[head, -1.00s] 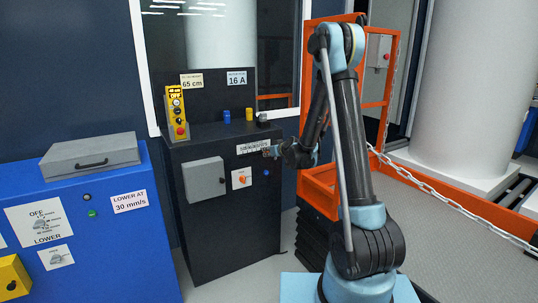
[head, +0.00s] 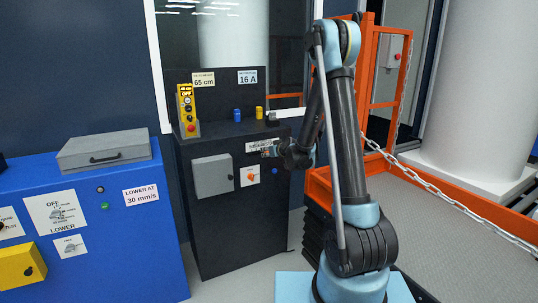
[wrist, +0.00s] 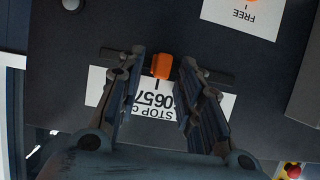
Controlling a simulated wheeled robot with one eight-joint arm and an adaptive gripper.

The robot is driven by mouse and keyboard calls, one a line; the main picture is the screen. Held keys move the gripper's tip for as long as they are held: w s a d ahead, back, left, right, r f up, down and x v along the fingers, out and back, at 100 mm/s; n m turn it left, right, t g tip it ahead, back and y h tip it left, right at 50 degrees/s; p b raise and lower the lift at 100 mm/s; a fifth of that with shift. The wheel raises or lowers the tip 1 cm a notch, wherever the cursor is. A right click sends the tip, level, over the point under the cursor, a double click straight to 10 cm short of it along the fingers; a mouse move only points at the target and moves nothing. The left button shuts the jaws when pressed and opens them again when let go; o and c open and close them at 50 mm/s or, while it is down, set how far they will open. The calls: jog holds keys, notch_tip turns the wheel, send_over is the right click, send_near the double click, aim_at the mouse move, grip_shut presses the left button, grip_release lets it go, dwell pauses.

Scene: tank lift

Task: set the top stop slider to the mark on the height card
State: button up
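The orange top stop slider (wrist: 162,66) sits in a dark horizontal slot in the wrist view, a short dark pointer line below it. The white stop scale (wrist: 98,86) lies beside the slot, its print upside down; a "65" shows near the pointer, but fingers hide much of it. My gripper (wrist: 163,78) is open, with one finger on each side of the slider and visible gaps to both. In the head view my gripper (head: 271,152) is at the scale (head: 258,144) on the black cabinet's front. The height card (head: 204,79) reads 65 cm.
The black cabinet (head: 230,235) also carries a grey box (head: 212,176), an orange knob on a white plate (head: 250,176) and a 16 A card (head: 247,77). A yellow pendant (head: 186,108) stands on top. An orange frame with a chain (head: 425,183) is at right.

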jog(key=shift+s, duration=0.1)
jog(key=v, duration=1.1)
jog(key=shift+s+d, duration=0.25)
jog(key=shift+d, duration=0.05)
jog(key=shift+r, duration=0.1)
jog(key=s+d+f+m+g+h, duration=0.1)
jog(key=s+d, duration=0.5)
jog(key=s, duration=0.8)
jog(key=s+d+f+m+g+h, duration=0.2)
jog(key=s+d+g, duration=0.3)
jog(key=s, duration=0.9)
jog(key=s+d+f+m+g+h, duration=0.1)
jog(key=s+d+m+g+h, duration=0.1)
jog(key=s+d, duration=0.6)
jog(key=s+g+h, duration=0.1)
jog(key=s, duration=0.6)
jog(key=shift+f+m+g, duration=0.3)
jog(key=shift+f, duration=0.1)
